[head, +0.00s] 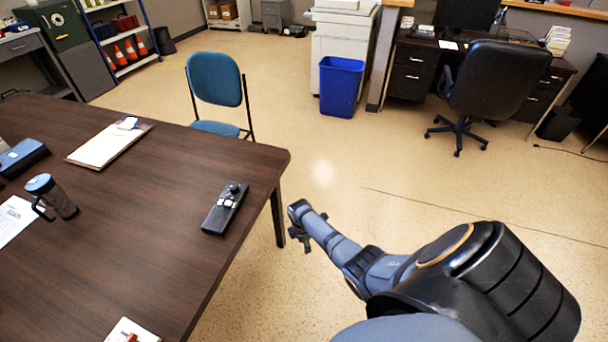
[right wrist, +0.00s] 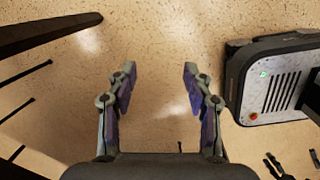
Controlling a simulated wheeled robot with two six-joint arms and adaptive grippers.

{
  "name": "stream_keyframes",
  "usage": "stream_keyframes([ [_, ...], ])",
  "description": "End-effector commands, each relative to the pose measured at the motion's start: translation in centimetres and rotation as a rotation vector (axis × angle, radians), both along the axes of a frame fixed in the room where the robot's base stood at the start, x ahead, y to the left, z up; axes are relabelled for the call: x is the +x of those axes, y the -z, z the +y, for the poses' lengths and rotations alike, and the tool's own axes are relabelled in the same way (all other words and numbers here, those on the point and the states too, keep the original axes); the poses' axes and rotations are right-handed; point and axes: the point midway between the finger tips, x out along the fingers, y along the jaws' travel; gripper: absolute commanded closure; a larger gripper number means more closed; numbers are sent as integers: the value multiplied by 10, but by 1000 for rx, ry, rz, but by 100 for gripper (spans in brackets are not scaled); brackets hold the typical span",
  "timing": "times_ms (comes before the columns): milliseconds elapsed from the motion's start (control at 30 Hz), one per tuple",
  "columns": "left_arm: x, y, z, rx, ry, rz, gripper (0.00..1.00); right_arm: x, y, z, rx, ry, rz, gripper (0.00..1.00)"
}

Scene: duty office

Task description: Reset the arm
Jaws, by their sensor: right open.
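My right arm (head: 345,250) reaches from the lower right toward the right edge of the table (head: 150,230). My right gripper (head: 300,238) is in the air beside the table, over the floor and apart from the table edge. In the right wrist view the right gripper (right wrist: 157,92) is open, with nothing between its fingers and bare floor beyond. My left gripper is not in the head view.
On the table are a black handheld device (head: 225,208), a mug (head: 52,196), a clipboard (head: 104,146) and a blue case (head: 20,157). A blue chair (head: 215,80) stands behind the table. A blue bin (head: 341,85) and office chair (head: 490,80) are farther back. Floor between is clear.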

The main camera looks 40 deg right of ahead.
Motion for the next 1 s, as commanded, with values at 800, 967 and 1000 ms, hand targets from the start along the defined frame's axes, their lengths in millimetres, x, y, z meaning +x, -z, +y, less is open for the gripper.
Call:
stream_keyframes([
  [800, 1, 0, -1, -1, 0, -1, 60, -276, 179, 47, 45, 947, -115, 49],
  [967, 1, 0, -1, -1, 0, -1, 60, -353, 195, 63, 84, 1198, -145, 49],
  [1000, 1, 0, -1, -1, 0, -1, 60, -363, 197, 66, 90, 1232, -149, 49],
])
